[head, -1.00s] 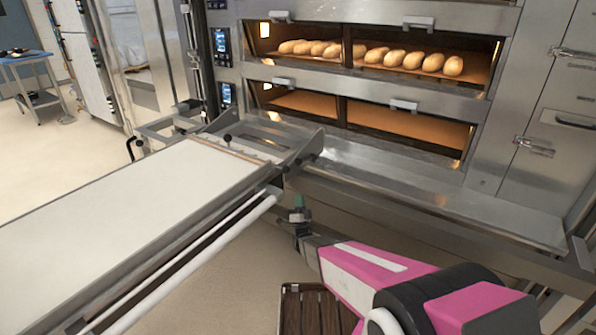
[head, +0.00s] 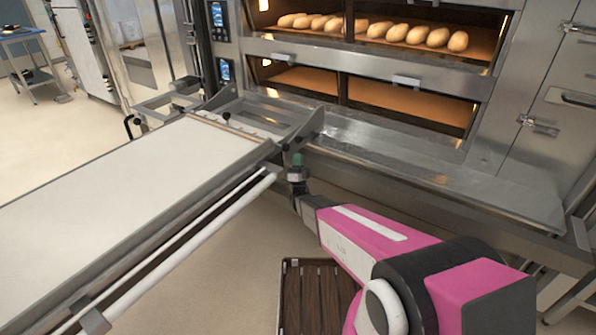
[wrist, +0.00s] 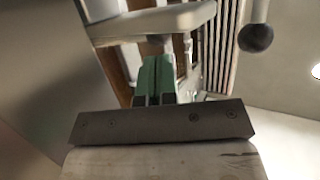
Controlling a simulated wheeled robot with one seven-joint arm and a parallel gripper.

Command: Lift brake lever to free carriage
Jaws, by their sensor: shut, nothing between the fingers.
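The carriage is the long loader with a pale belt (head: 120,190) and metal side rails, standing in front of the deck oven. A dark ball knob on a short rod (wrist: 256,38) shows in the wrist view, right of my fingers and apart from them; it looks like the brake lever's end. A small black knob (head: 227,116) stands at the carriage's oven end in the head view; I cannot tell whether it is the same one. My gripper (head: 297,160) is shut and empty, green fingertips beside the carriage's near right corner. The fingers also show in the wrist view (wrist: 155,82).
The oven's upper deck holds several loaves (head: 400,33); the lower deck (head: 390,100) looks empty. A steel ledge (head: 440,175) runs below the oven, right of my gripper. A white roller bar (head: 200,240) runs along the carriage's near side. A slatted wooden piece (head: 315,295) lies below my arm.

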